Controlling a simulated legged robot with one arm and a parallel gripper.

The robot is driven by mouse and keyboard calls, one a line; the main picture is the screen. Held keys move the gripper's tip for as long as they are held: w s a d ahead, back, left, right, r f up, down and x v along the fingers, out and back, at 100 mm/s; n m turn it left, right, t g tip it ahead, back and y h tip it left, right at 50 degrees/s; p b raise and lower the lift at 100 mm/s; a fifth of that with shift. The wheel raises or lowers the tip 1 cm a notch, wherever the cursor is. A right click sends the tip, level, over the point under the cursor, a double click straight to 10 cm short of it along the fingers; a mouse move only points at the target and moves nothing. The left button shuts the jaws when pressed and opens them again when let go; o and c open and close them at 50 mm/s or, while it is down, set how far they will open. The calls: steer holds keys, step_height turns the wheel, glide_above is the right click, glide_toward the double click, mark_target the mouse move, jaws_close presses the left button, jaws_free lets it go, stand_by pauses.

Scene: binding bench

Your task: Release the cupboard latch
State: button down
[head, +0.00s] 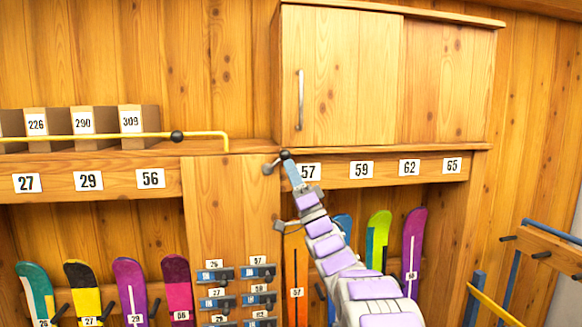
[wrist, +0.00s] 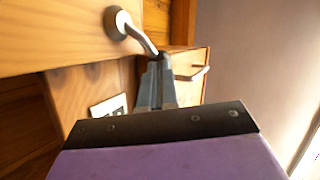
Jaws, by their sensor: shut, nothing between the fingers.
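The wooden cupboard (head: 342,60) hangs on the wall at upper centre, its door shut, with a vertical metal handle (head: 300,100). A grey latch (head: 269,168) with a round base and a short lever is on the wood below the cupboard's left corner. In the wrist view the latch (wrist: 137,34) reaches from its base at upper left towards my fingertips. My gripper (head: 288,162) is shut and empty, its tips at the lever's dark end; in the wrist view my gripper (wrist: 160,68) hides part of that end, and I cannot tell whether they touch.
A yellow rail (head: 90,136) with a black knob runs along the left shelf, before several numbered boxes (head: 88,120). Snowboards (head: 130,290) stand in racks below, beside small blue-grey holders (head: 215,275). A blue and yellow stand (head: 510,270) is at right.

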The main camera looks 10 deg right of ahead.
mark_target(286, 159)
step_height(286, 159, up, 3)
steer(key=n+g+y+p, duration=0.2)
steer(key=n+g+p, duration=0.1)
steer(key=n+g+y+p, duration=0.1)
steer(key=n+g+p, duration=0.2)
steer(key=shift+f+n+g+y, duration=0.2)
steer(key=shift+n+g+y, duration=0.2)
steer(key=n+g+p, duration=0.1)
steer(key=p, duration=0.1)
steer(key=n+g+p, duration=0.1)
steer(key=shift+a+r+n+g+p, duration=0.3)
steer(key=shift+a+r+p, duration=0.05)
steer(key=shift+r, duration=0.05)
steer(key=shift+a+n+g+p, duration=0.25)
steer(key=shift+n+g+p, duration=0.45)
steer(key=shift+p, duration=0.55)
steer(key=shift+a+f, duration=0.1)
